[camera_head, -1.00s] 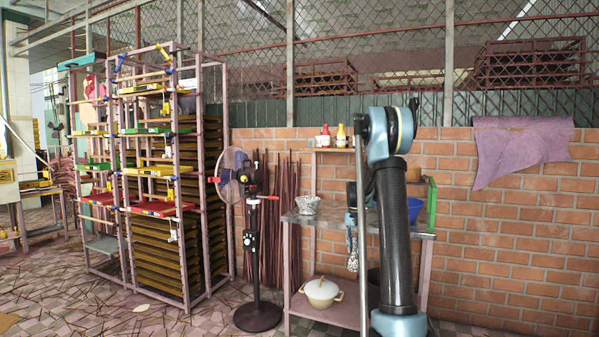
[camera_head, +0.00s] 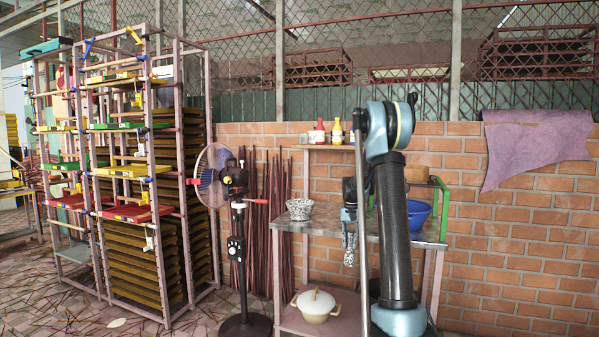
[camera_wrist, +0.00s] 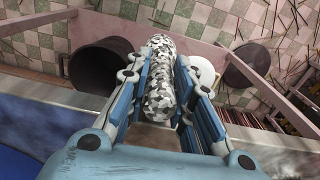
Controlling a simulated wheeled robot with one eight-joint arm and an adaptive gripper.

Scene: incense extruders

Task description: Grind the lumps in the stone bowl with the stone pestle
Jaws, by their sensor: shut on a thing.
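The stone bowl (camera_head: 299,209), speckled black and white, stands on the left part of the table top. Its inside is hidden, so I cannot see the lumps. My gripper (camera_wrist: 161,72) is shut on the speckled stone pestle (camera_wrist: 160,90), its blue fingers on both sides of it. In the head view the pestle (camera_head: 349,249) hangs roughly upright in front of the table, to the right of the bowl and apart from it. The bowl is not visible in the wrist view.
The table (camera_head: 410,233) also carries a blue basin (camera_head: 418,211) at the right. A white lidded pot (camera_head: 316,305) stands on its lower shelf. A standing fan (camera_head: 237,250) is just left of the table. Sauce bottles (camera_head: 337,131) stand on the upper shelf.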

